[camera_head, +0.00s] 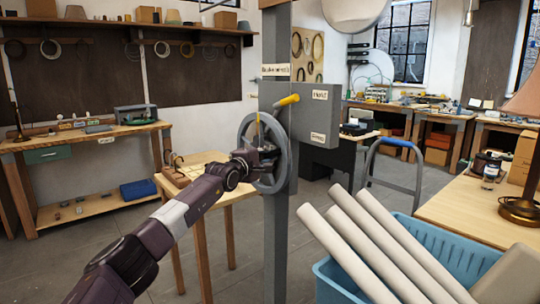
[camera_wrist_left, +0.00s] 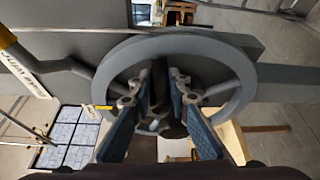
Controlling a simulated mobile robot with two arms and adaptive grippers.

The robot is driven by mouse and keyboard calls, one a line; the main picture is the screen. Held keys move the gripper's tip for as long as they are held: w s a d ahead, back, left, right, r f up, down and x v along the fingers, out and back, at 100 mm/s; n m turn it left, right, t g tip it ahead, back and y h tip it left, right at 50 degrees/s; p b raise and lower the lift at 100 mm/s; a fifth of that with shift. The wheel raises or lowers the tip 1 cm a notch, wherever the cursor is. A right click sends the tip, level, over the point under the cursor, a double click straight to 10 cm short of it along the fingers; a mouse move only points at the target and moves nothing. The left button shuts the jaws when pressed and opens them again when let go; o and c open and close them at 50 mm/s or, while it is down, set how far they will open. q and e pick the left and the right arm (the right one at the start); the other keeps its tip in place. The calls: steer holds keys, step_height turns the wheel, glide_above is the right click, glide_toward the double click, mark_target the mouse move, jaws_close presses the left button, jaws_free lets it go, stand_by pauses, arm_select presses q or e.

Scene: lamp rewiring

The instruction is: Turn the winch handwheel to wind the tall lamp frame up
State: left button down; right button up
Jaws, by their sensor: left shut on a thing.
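The winch handwheel (camera_head: 244,127), a grey spoked wheel, stands upright on the side of a grey post (camera_head: 278,220). My left gripper (camera_head: 264,150) reaches it from the left at its lower middle part. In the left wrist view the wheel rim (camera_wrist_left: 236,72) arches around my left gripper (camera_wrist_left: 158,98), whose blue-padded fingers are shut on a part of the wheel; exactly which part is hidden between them. A yellow-handled lever (camera_head: 287,100) sticks out from a grey box (camera_head: 312,125) above the wheel. I cannot make out the tall lamp frame. My right gripper is not in view.
A blue crate (camera_head: 450,250) with several pale tubes (camera_head: 375,245) is at the lower right. Workbenches line the left and right sides. Open floor lies between the left bench and the small table.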

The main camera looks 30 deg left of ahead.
arm_select(q)
steer(key=shift+a+f, duration=0.1)
steer(key=shift+f, duration=0.25)
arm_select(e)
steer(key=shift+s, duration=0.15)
arm_select(q)
steer(key=c, duration=1.9)
jaws_free()
steer(key=shift+a, duration=0.1)
steer(key=shift+o, duration=0.4)
steer(key=shift+w+a, duration=0.1)
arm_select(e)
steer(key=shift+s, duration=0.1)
arm_select(q)
steer(key=shift+r, duration=0.15)
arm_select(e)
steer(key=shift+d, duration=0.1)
arm_select(q)
steer(key=shift+s, duration=0.2)
steer(key=s, duration=1.1)
steer(key=shift+s+d+r, duration=0.2)
steer(key=shift+s+d, duration=0.05)
steer(key=shift+s, duration=0.05)
